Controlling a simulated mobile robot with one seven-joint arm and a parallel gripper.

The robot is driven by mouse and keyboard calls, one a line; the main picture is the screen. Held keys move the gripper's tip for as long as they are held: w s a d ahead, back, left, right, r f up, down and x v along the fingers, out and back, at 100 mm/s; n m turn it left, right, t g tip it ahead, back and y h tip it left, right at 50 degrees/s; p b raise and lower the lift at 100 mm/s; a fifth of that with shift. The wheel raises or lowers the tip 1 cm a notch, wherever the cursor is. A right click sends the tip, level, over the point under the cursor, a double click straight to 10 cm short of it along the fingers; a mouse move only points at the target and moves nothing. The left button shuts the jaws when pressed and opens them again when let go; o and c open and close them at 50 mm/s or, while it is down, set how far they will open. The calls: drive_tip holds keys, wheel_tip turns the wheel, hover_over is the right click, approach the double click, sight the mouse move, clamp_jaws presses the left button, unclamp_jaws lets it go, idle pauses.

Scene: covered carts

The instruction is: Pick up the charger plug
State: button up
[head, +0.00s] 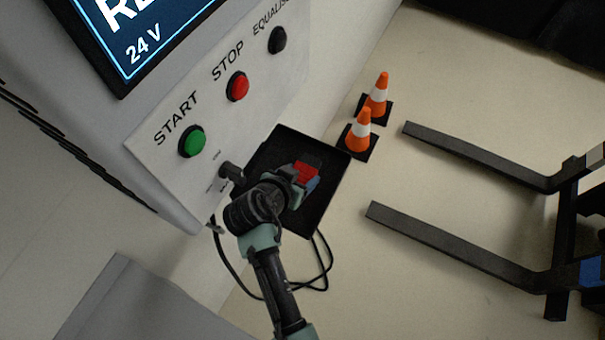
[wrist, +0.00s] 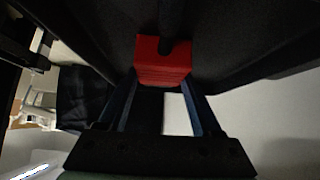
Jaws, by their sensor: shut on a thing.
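The charger plug (head: 306,173) is a red block at the end of my arm in the head view. It also shows in the wrist view (wrist: 163,74), with a dark cable or stem at its top. My gripper (head: 300,183) is over the black tray (head: 326,205) fixed to the charger cabinet's front. Its two bluish fingers show in the wrist view (wrist: 163,92), shut on the red plug from both sides. My wrist hides part of the plug in the head view. I cannot tell whether the plug touches the tray.
The cabinet has a green START button (head: 192,141), a red STOP button (head: 237,86) and a dark knob (head: 231,172). A black cable (head: 322,262) hangs below the tray. Two orange cones (head: 360,133) and dark forks (head: 455,247) stand to the right, with clear floor between.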

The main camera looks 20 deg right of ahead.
clamp_jaws()
drive_tip(key=shift+r, duration=0.15)
